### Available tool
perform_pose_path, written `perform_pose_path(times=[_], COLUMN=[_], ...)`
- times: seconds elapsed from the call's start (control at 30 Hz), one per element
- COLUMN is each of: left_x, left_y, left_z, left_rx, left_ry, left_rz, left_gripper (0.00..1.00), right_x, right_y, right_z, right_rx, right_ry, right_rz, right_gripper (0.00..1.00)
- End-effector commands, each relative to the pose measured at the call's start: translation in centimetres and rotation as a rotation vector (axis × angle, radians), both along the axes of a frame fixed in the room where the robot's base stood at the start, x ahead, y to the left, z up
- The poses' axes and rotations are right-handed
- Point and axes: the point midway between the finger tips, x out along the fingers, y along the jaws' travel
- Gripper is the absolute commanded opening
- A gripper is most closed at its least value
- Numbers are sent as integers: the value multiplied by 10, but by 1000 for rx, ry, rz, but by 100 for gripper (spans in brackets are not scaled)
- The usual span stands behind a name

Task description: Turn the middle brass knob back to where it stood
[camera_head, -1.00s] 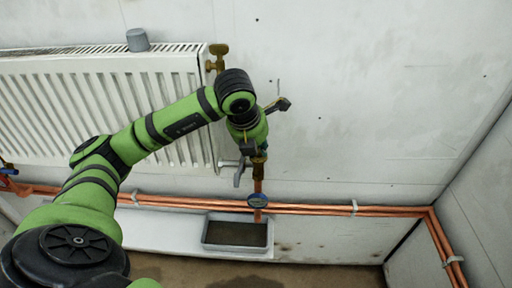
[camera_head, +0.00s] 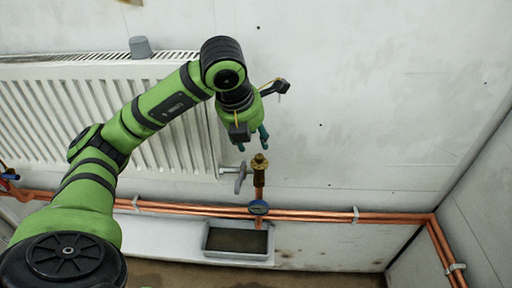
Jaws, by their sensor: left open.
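A brass knob (camera_head: 260,161) sits on a brass valve body (camera_head: 259,180) atop a short upright copper pipe, right of the radiator's lower corner. No other whole brass knob shows, so I cannot tell from this view alone that it is the middle one. My left gripper (camera_head: 253,142) is open and empty, its teal fingers just above the knob and apart from it in the picture. My right gripper is not in view.
A white radiator (camera_head: 120,95) fills the left wall, with a grey cup (camera_head: 140,47) on top. A grey lever (camera_head: 239,177) is left of the valve. Copper pipes (camera_head: 330,216) run below, above a grey tray (camera_head: 237,241).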

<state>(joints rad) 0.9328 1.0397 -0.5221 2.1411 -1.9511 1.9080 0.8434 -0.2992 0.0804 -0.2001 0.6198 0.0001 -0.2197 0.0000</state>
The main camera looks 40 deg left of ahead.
Motion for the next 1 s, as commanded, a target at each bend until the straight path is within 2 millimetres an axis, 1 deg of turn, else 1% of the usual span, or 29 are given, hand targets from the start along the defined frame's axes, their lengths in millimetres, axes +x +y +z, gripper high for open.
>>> perform_pose_path(times=[0.03, 0.1, 0.2, 0.3, 0.87, 1.0], left_x=[-3, -7, -11, -14, -14, -14], left_y=[-1, -1, -2, -2, -2, -2], left_z=[10, 20, 29, 34, 35, 34], left_rx=[0, -1, -1, -1, -1, -1], left_ry=[-6, -6, -4, -1, 0, 0], left_rz=[0, 0, 0, 0, 0, 0], left_gripper=[46, 46, 46, 46, 46, 46], right_x=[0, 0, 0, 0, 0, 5], right_y=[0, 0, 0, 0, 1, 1], right_z=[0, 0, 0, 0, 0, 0], right_rx=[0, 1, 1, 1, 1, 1], right_ry=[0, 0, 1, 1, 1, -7], right_rz=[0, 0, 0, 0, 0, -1], right_gripper=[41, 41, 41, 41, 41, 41])
